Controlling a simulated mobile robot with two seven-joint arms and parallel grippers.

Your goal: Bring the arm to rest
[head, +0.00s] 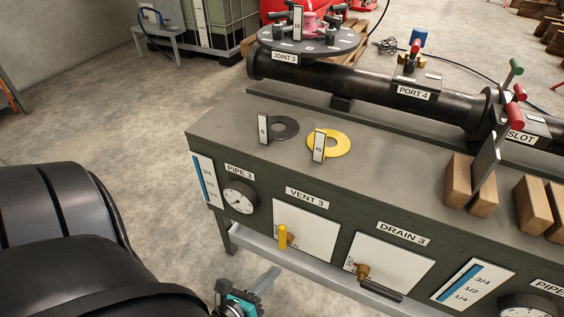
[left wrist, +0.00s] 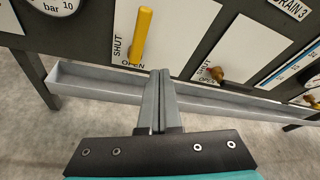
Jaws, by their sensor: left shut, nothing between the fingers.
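My left gripper (head: 270,276) is low at the front of the grey bench, below the VENT 3 panel. In the left wrist view its two fingers (left wrist: 160,76) are together with nothing between them. The yellow vent handle (head: 282,237) stands upright on its panel, apart from the fingers; it also shows in the left wrist view (left wrist: 142,36). "SHUT" and "OPEN" are printed beside it. The drain valve (head: 362,271) is to its right, with a dark handle. My right gripper is not in view.
A metal trough (head: 300,264) runs along the bench front, close to the gripper. On the bench top (head: 240,118) lie a black ring (head: 285,127) and a yellow ring (head: 336,143), with wooden blocks (head: 459,180) to the right. A black flanged pipe (head: 340,78) lies behind.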

